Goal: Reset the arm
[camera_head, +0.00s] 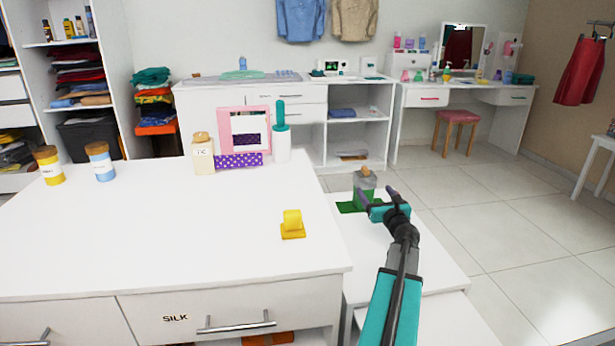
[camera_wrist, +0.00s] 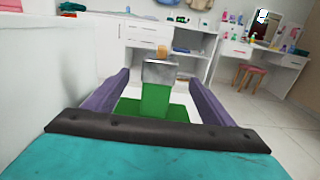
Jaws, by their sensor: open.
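My gripper (camera_head: 378,203) is at the end of my teal and black arm, over the lower white table to the right of the big counter. In the wrist view my gripper (camera_wrist: 158,100) shows two purple fingers spread apart. A bottle (camera_head: 364,182) with green contents, a clear upper part and a cork-coloured top stands on a green mat (camera_head: 346,207). In the wrist view the bottle (camera_wrist: 157,92) shows between and beyond the fingers, on the green mat (camera_wrist: 128,106). I cannot tell how much gap lies between fingers and bottle.
The white counter (camera_head: 170,240) holds a yellow holder (camera_head: 292,225), a pink frame (camera_head: 230,117), a cream bottle (camera_head: 203,154), a white bottle with teal top (camera_head: 282,145), and yellow (camera_head: 48,166) and blue (camera_head: 100,162) jars. The tiled floor (camera_head: 510,220) at right is clear.

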